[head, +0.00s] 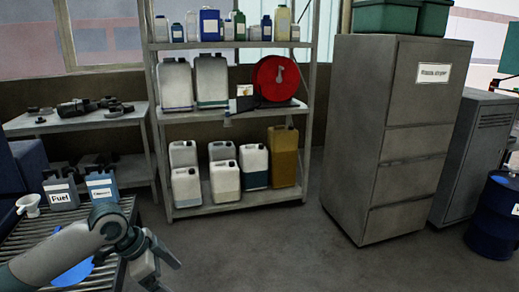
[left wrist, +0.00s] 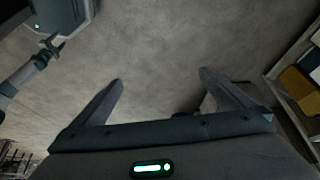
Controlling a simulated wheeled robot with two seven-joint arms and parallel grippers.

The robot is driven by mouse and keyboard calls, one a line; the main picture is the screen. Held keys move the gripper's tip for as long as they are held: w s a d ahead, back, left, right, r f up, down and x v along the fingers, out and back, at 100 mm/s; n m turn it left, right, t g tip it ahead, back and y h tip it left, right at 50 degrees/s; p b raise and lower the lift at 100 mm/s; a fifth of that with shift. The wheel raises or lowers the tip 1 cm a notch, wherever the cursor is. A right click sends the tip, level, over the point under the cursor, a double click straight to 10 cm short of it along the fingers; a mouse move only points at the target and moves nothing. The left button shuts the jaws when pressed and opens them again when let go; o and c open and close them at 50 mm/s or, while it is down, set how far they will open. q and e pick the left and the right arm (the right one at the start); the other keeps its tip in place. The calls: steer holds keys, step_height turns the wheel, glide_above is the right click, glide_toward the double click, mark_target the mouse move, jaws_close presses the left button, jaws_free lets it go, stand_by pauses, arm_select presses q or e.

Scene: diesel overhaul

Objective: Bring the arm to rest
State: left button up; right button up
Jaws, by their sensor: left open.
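My left arm (head: 65,245) comes in from the lower left in the head view, over the slatted bench. Its gripper (head: 155,265) hangs past the bench's right end, pointing down over the floor. In the left wrist view the two fingers of my left gripper (left wrist: 160,82) stand wide apart with only bare floor between them. It holds nothing. Another arm of mine, which looks like the right one (left wrist: 40,62), shows at the upper left of the left wrist view.
The slatted bench (head: 113,270) carries a Fuel jug (head: 60,190), another jug (head: 102,188), a white funnel (head: 29,205) and a blue item (head: 72,274). Behind stand a shelf rack (head: 235,202) with cans and a grey cabinet (head: 385,140). A blue drum (head: 495,220) is at right. Floor between is clear.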

arm_select(q)
steer(key=w+a+f+n+t, duration=0.1)
steer(key=w+f+n, duration=0.25)
steer(key=f, duration=0.65)
steer(key=w+a+f+n+t, duration=0.15)
steer(key=w+f, duration=0.35)
steer(key=f, duration=0.6)
steer(key=s+a+f+n+y, duration=0.15)
steer(key=s+f, duration=0.35)
steer(key=f, duration=0.6)
steer(key=s+a+f+n+y, duration=0.1)
steer(key=s+a+f+n, duration=0.25)
steer(key=f, duration=0.65)
steer(key=s+f+y, duration=0.2)
steer(key=s+f, duration=1.6)
steer(key=s, duration=0.4)
steer(key=s+d+f+g, duration=0.1)
steer(key=s+f, duration=0.1)
steer(key=s, duration=0.8)
steer(key=s+d+f+g, duration=0.1)
steer(key=s+f, duration=0.2)
steer(key=s, duration=0.8)
steer(key=s+d+f+n+g, duration=0.1)
steer(key=s+f, duration=0.2)
steer(key=s, duration=0.7)
steer(key=shift+s+g, duration=0.3)
steer(key=shift+g, duration=0.05)
arm_select(e)
steer(key=shift+s+d, duration=0.1)
steer(key=shift+d, duration=0.5)
